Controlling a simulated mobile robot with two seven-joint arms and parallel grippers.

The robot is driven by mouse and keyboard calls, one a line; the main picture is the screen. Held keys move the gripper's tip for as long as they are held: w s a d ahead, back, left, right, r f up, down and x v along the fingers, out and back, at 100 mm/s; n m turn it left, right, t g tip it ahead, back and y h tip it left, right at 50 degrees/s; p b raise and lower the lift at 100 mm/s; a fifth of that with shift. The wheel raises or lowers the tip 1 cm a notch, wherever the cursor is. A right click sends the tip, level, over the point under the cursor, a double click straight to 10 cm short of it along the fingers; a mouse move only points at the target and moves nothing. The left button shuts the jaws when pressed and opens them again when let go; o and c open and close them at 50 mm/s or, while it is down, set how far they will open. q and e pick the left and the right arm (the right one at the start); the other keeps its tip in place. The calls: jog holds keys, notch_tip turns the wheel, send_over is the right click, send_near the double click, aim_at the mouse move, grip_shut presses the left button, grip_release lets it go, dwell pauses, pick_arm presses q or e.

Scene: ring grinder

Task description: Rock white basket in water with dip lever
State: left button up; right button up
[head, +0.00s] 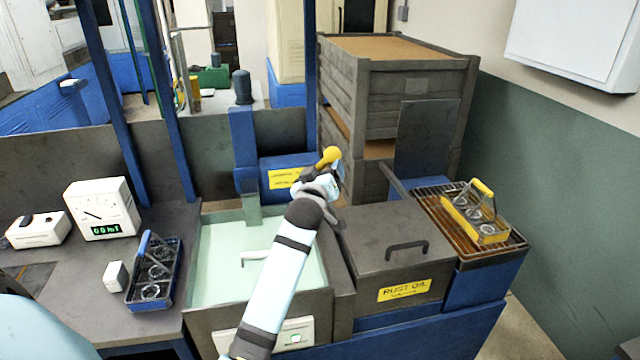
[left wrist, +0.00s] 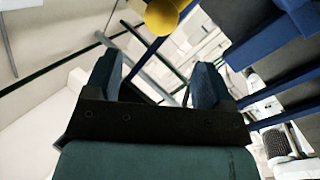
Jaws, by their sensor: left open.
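The water tank (head: 210,268) holds pale green water. A white bar-like handle (head: 256,256) shows in the water; the body of the white basket cannot be made out. The dip lever's yellow knob (head: 328,156) stands behind the tank's right side. It also shows at the top of the left wrist view (left wrist: 162,14). My left gripper (head: 320,180) is open and empty, close to the knob. In the left wrist view the knob appears beyond the two spread fingers (left wrist: 153,78), not clasped by them. My forearm covers part of the tank's right side. My right gripper is not in view.
A blue basket (head: 155,275) with glass-like rings stands left of the tank, near a white dial meter (head: 100,208). A lidded rust oil box (head: 392,250) is to the right. A yellow basket (head: 475,215) sits on a grated tray (head: 440,205).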

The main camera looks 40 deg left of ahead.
pick_arm(q)
jog(key=v, duration=0.3)
jog(key=shift+w, duration=0.1)
jog(key=n+g+y+b, duration=0.3)
jog(key=g+y+b, duration=0.2)
jog(key=g+y, duration=0.4)
send_near(332, 155)
jog(key=p+x, duration=0.1)
jog(key=x, duration=0.2)
jog(key=p+x, duration=0.1)
jog(key=x, duration=0.3)
jog(key=w+f+p+x, duration=0.1)
jog(key=x, duration=0.3)
jog(key=shift+d, duration=0.2)
jog(key=shift+w+a, duration=0.25)
jog(key=shift+a, duration=0.1)
